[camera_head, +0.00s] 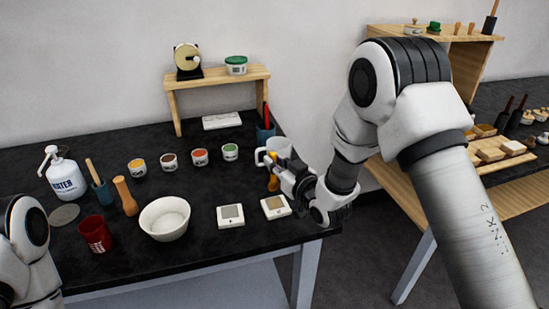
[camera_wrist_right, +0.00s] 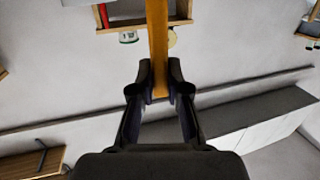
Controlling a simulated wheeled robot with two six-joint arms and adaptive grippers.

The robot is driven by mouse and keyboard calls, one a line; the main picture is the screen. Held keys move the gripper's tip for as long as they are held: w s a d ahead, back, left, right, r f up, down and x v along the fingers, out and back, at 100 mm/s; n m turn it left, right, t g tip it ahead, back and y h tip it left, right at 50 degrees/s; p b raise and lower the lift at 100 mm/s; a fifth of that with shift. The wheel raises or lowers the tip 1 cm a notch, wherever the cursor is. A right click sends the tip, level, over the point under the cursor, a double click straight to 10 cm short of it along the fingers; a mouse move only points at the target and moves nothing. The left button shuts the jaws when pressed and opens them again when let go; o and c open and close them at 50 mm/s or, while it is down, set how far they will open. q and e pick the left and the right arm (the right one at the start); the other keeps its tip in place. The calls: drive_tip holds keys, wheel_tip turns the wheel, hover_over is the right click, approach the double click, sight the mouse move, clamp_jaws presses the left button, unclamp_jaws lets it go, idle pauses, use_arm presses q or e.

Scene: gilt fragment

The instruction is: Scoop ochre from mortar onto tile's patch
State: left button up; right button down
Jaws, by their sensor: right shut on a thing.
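My right gripper (camera_head: 276,166) is shut on a tool with an orange-yellow handle (camera_wrist_right: 158,45), beside the white mug at the table's right. The handle also shows below the fingers in the head view (camera_head: 273,184); its working end cannot be made out. The white mortar bowl (camera_head: 164,230) stands at the table's front, left of the gripper. Its inside looks pale; I cannot make out ochre in it. One white tile (camera_head: 230,223) has a grey patch, and another tile (camera_head: 275,213) just below the gripper has a tan patch. My left gripper is out of view.
Several small paint pots, such as the red one (camera_head: 200,157), stand behind the mortar. A wooden pestle (camera_head: 125,196), red cup (camera_head: 95,234) and white pump bottle (camera_head: 65,180) are to its left. The white mug (camera_head: 278,150) and blue holder (camera_head: 265,132) stand behind the gripper.

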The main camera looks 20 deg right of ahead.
sight(275, 154)
wheel_tip(275, 154, down, 3)
drive_tip(key=shift+w+f+b, duration=0.1)
drive_tip(key=shift+w+b, duration=0.05)
drive_tip(key=shift+b, duration=0.6)
drive_tip(key=s, duration=0.5)
drive_tip(key=w, duration=0.5)
drive_tip(key=shift+p, duration=0.35)
wheel_tip(275, 154, up, 5)
drive_tip(key=p, duration=0.2)
drive_tip(key=shift+s+p, duration=0.15)
drive_tip(key=shift+p, duration=0.2)
drive_tip(key=shift+w+r+p, duration=0.25)
drive_tip(key=shift+r+p, duration=0.45)
drive_tip(key=shift+r, duration=0.2)
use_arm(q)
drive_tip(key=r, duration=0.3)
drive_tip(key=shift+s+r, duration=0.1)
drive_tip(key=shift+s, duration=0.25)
use_arm(e)
drive_tip(key=shift+s+r, duration=0.2)
drive_tip(key=shift+r, duration=0.3)
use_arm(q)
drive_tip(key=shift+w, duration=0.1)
use_arm(e)
drive_tip(key=shift+w+f, duration=0.1)
drive_tip(key=shift+w, duration=0.05)
